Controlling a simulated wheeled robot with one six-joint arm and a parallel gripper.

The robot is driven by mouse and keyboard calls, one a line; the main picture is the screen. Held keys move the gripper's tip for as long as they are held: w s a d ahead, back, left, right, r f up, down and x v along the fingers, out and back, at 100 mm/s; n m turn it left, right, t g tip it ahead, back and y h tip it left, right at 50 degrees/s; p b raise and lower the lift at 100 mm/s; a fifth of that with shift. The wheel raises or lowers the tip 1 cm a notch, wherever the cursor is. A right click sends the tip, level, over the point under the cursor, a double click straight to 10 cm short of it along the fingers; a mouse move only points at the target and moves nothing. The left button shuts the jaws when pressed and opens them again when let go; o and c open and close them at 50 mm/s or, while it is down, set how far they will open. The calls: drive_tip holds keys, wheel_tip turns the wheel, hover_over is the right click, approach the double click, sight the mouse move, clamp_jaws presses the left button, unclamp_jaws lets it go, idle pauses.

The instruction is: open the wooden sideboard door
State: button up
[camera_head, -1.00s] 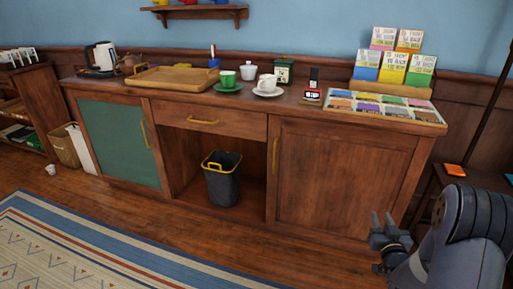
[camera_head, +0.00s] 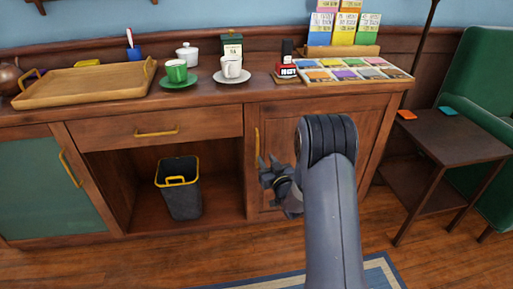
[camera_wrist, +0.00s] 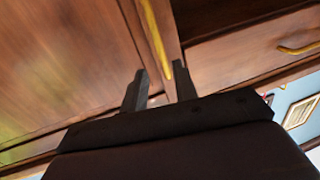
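The sideboard (camera_head: 200,110) has a plain wooden door (camera_head: 280,128) at its right end, and the door is shut. Its upright yellow handle (camera_head: 257,148) is near the door's left edge. My gripper (camera_head: 266,163) is in front of that handle and my arm covers part of the door. In the wrist view the two dark fingers (camera_wrist: 160,88) are apart with nothing between their tips. The yellow handle (camera_wrist: 154,38) runs down toward the gap between them; I cannot tell how near it is. The door's wood (camera_wrist: 70,60) fills the left side.
A drawer with a yellow pull (camera_head: 156,133) and an open bay with a dark bin (camera_head: 181,190) are left of the door. Cups, a tray (camera_head: 85,85) and a card display stand on top. A side table (camera_head: 455,140) and green chair (camera_head: 485,90) are at right.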

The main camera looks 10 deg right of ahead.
sight(258, 147)
drive_tip(key=w, duration=0.3)
drive_tip(key=w+a+b, duration=0.1)
drive_tip(key=w, duration=0.4)
drive_tip(key=shift+w+a, duration=0.3)
drive_tip(key=shift+a, duration=0.1)
drive_tip(key=shift+c, duration=0.5)
clamp_jaws()
